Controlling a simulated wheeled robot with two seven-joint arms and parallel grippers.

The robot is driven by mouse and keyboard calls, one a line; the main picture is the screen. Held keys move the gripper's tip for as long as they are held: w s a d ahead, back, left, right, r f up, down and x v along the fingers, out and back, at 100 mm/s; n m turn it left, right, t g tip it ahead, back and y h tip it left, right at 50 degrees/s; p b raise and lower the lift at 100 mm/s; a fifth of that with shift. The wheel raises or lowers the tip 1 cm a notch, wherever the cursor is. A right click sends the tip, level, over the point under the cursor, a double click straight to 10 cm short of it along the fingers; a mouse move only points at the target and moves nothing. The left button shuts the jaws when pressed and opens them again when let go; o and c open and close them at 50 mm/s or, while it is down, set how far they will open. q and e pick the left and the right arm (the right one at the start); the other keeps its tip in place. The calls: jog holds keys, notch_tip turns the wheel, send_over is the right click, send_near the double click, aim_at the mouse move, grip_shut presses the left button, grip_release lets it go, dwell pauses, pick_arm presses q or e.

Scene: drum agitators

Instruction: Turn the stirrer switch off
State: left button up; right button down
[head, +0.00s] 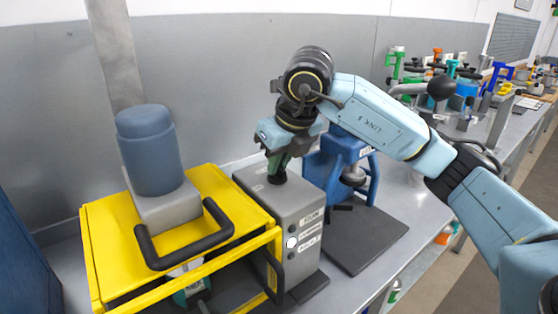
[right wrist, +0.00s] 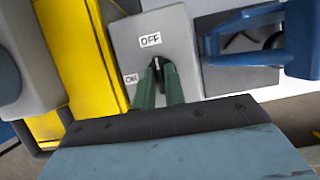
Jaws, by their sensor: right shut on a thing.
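The stirrer switch is a black knob (right wrist: 157,72) on top of a grey control box (head: 305,218). In the right wrist view the box top carries an OFF label (right wrist: 150,40) above the knob and an ON label (right wrist: 131,78) to its left. My right gripper (head: 279,167) reaches down to the box top, its green fingers (right wrist: 160,88) shut on the knob from both sides. The knob's upper end points up, roughly toward OFF; the fingers hide part of it. In the head view only the knob's dark base shows below the fingers. My left gripper is not in view.
A yellow frame (head: 215,187) with a blue-grey motor (head: 148,150) and a black handle (head: 185,244) stands left of the box. A blue stand (head: 325,165) with a dark base plate (head: 365,240) stands close on the right. More lab equipment lines the bench farther right.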

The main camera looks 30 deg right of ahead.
jog(key=c, duration=1.5)
grip_release()
jog(key=shift+o, duration=0.2)
jog(key=shift+r, duration=0.1)
jog(key=p+v, duration=0.1)
jog(key=v, duration=1.2)
jog(key=shift+r, duration=0.1)
